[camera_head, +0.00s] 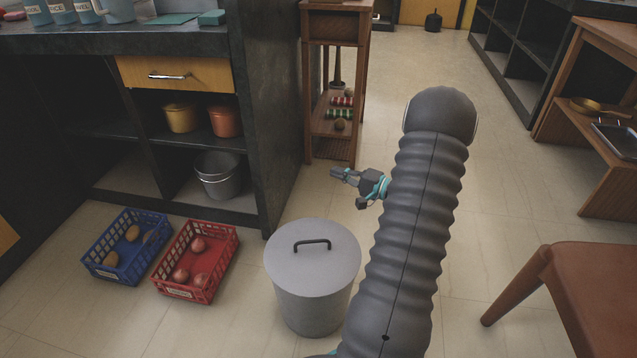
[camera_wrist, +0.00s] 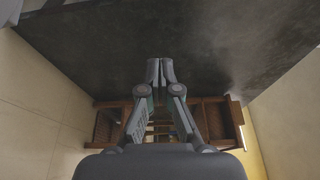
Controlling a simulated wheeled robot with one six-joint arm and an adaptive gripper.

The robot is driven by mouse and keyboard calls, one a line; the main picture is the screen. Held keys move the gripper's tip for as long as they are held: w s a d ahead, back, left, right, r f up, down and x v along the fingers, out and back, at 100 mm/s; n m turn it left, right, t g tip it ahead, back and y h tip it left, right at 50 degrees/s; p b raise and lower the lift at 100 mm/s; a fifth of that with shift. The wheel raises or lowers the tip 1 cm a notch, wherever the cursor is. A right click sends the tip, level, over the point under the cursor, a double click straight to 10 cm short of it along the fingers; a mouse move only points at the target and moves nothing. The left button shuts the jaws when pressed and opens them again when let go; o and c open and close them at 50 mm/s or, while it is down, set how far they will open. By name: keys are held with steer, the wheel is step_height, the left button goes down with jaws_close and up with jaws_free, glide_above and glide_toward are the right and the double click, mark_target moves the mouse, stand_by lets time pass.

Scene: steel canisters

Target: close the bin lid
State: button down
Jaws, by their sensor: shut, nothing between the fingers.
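The bin (camera_head: 312,305) is a grey round canister standing on the tiled floor, in the middle of the head view. Its flat grey lid (camera_head: 312,262) with a dark bar handle (camera_head: 311,243) lies across the top and covers the opening. No gap shows from this side. My gripper (camera_head: 335,173) is up and to the right of the lid, apart from it, pointing left. In the wrist view my gripper (camera_wrist: 160,70) has its fingertips together with nothing between them. The bin does not show in the wrist view.
A blue crate (camera_head: 88,262) and a red crate (camera_head: 161,289) stand on the floor left of the bin. A dark counter (camera_head: 262,130) is behind them. A wooden shelf (camera_head: 334,10) stands at the back. A brown chair (camera_head: 590,275) is at the right.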

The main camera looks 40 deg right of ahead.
steer(key=shift+s+a+r+b, duration=0.2)
steer(key=shift+s+a+b, duration=0.4)
steer(key=shift+s, duration=0.1)
